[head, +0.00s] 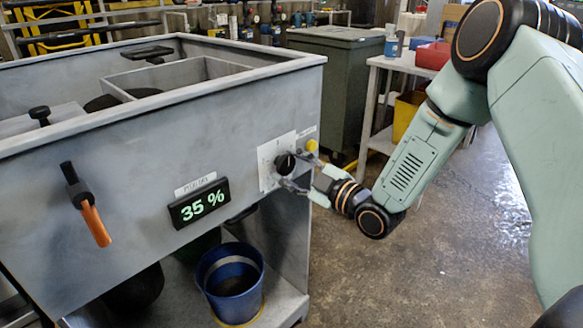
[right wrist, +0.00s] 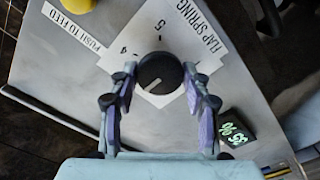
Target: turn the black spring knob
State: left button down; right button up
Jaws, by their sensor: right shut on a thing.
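The black spring knob (head: 285,164) sits on a white dial plate (head: 268,176) on the front of the grey compactor, near its right corner. In the right wrist view the knob (right wrist: 159,73) has a white pointer line, and the plate around it reads "FLAP SPRING" with numbers. My right gripper (head: 291,169) reaches in from the right, its fingers on either side of the knob. In the right wrist view the gripper (right wrist: 160,88) is shut on the knob, which lies between the fingertips. My left gripper is in neither view.
A yellow push button (head: 311,146) is right of the dial, labelled "PUSH TO FEED" in the right wrist view. A display (head: 199,203) reads 35 %. An orange-handled lever (head: 88,208) is at left. A blue bucket (head: 231,278) stands below on a shelf.

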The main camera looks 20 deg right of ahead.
jog(key=shift+m, duration=0.3)
jog(key=m+p, duration=0.1)
jog(key=m, duration=0.2)
jog(key=shift+m, duration=0.3)
jog(key=shift+m+p, duration=0.55)
jog(key=shift+m, duration=1.75)
jog(key=o, duration=1.1)
jog(key=shift+o, duration=0.2)
